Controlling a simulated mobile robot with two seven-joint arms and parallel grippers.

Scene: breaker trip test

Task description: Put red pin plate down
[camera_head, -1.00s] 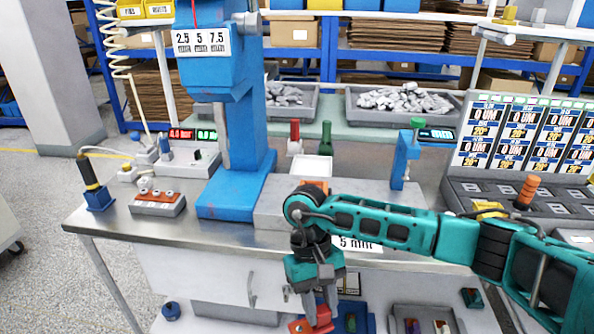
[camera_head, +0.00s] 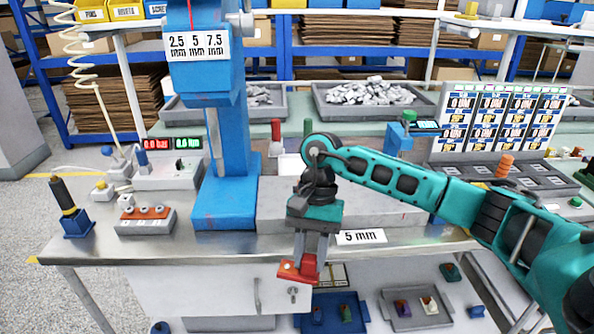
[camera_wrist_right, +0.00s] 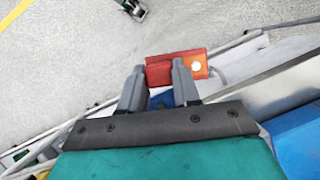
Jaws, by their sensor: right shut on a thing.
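The red pin plate (camera_head: 298,271) is a small red block with a flat foot, in front of the bench's front edge in the head view. My right gripper (camera_head: 312,256) is shut on it and holds it in the air, above the lower shelf. In the right wrist view the red plate (camera_wrist_right: 178,68) sits between the fingertips of the right gripper (camera_wrist_right: 160,80), with a pale round spot at its right end. My left gripper is not in view.
The steel bench top (camera_head: 100,250) carries a blue press (camera_head: 225,200) and a "5 mm" label (camera_head: 361,237). Below, a blue tray (camera_head: 360,312) and a grey tray (camera_head: 447,318) hold small coloured parts. A drill-like tool stands in a blue holder (camera_head: 77,223) at the left.

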